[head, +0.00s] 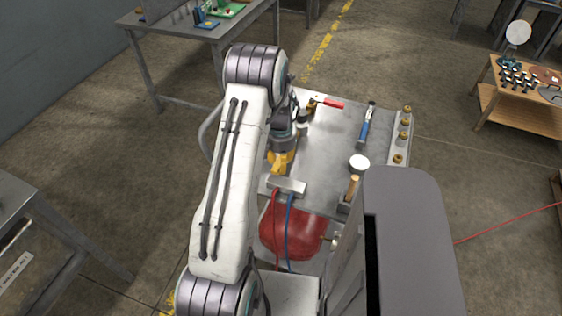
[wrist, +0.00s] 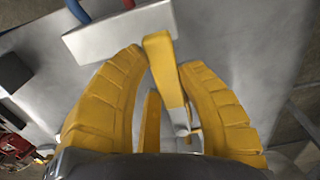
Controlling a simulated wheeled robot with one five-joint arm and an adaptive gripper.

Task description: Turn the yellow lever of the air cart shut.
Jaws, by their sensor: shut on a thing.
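The air cart's grey top (head: 330,145) lies beyond my arm in the head view. My gripper (head: 281,162) is low over its left side, with yellow fingers. In the wrist view the yellow lever (wrist: 163,68) is a straight bar standing between the two fingers of my gripper (wrist: 162,60), which are shut on it. One end of the lever overlaps the edge of the silver block (wrist: 115,32). The lever's pivot is not clearly seen. In the head view the fingers and arm hide the lever.
The silver block (head: 287,186) has red and blue hoses leading to a red tank (head: 292,236). On the top are a red-handled fitting (head: 328,103), a blue-handled tool (head: 365,124), a round gauge (head: 359,162) and several brass fittings. A workbench (head: 195,28) stands behind left.

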